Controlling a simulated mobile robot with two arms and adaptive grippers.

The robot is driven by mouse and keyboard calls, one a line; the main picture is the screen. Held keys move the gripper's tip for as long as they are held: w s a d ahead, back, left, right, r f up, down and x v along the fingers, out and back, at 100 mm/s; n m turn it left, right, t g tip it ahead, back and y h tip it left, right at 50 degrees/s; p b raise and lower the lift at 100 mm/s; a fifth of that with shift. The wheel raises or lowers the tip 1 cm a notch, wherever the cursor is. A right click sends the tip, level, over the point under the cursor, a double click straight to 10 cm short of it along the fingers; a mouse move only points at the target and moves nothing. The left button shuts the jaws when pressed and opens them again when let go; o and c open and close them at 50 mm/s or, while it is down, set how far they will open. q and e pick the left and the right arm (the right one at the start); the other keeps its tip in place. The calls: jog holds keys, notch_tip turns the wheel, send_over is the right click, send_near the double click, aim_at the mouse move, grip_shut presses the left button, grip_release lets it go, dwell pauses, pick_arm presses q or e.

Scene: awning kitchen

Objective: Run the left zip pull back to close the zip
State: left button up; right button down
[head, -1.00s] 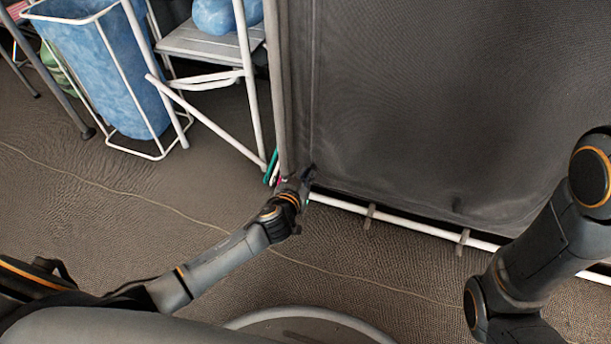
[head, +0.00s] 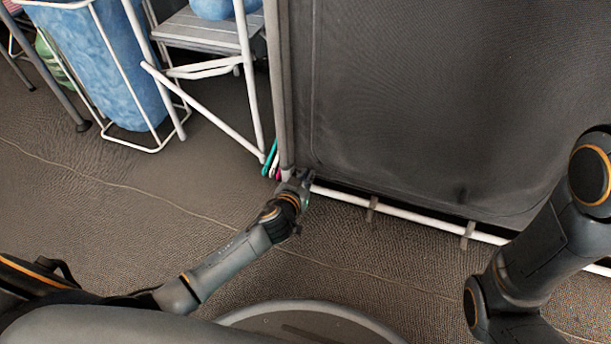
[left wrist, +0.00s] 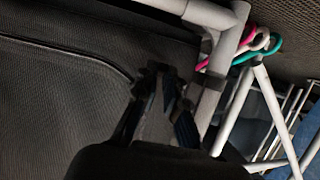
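A tall dark grey fabric panel (head: 400,100) fills the upper right of the head view, with a curved seam or zip line near its left and lower edge. In the left wrist view the panel (left wrist: 50,110) is on the left, and the curved line (left wrist: 75,52) runs along it towards my fingers. My left gripper (head: 307,178) is at the panel's lower left corner, beside the white frame. In the left wrist view its dark fingertips (left wrist: 163,72) are close together, but any gap is unclear. I cannot make out the zip pull. My right gripper is out of view.
A white tube (head: 400,213) runs under the panel. Pink, white and green loops (left wrist: 262,42) hang at the frame corner by my left gripper. A folding step chair (head: 205,35) and a blue bag in a stand (head: 105,65) are at left. Open floor lies in front.

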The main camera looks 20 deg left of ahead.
pick_arm(q)
jog(key=o, duration=0.4)
jog(key=shift+f, duration=0.2)
jog(key=shift+o, duration=0.2)
jog(key=v, duration=0.7)
jog(key=shift+s, duration=0.2)
jog(key=shift+a+r, duration=0.15)
